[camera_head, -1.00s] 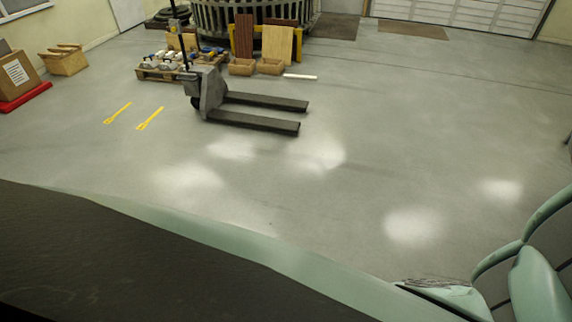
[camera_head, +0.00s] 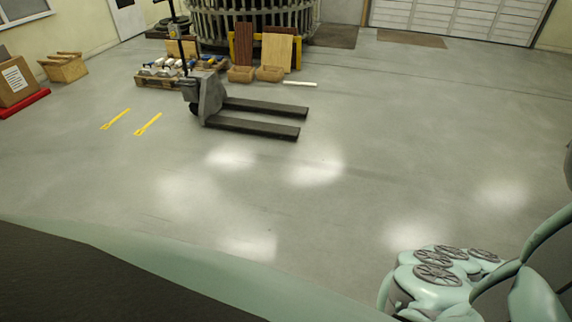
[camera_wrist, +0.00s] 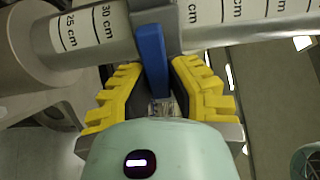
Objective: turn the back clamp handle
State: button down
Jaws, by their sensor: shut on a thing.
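In the wrist view the clamp handle (camera_wrist: 151,55) is a blue bar that runs down from a grey clamp collar (camera_wrist: 153,14). My gripper (camera_wrist: 158,75) has yellow stepped fingers with dark pads, one on each side of the blue handle, and is shut on it. The lower end of the handle lies between the pads. The collar sits on a grey tube or rail (camera_wrist: 90,35) marked in cm, with 25 and 30 readable. Neither the handle nor my gripper shows in the head view.
In the head view a grey pallet jack (camera_head: 205,98) stands on open floor. Behind it are a loaded pallet (camera_head: 160,80) and leaning boards (camera_head: 278,47). Yellow marks (camera_head: 148,124) lie left of it. The right floor is clear. A large grey cylinder (camera_wrist: 30,40) shows in the wrist view.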

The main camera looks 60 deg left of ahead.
jog(key=shift+r, duration=0.1)
jog(key=c, duration=0.9)
grip_release()
jog(key=s+a, duration=0.1)
jog(key=a, duration=1.1)
jog(key=shift+s, duration=0.1)
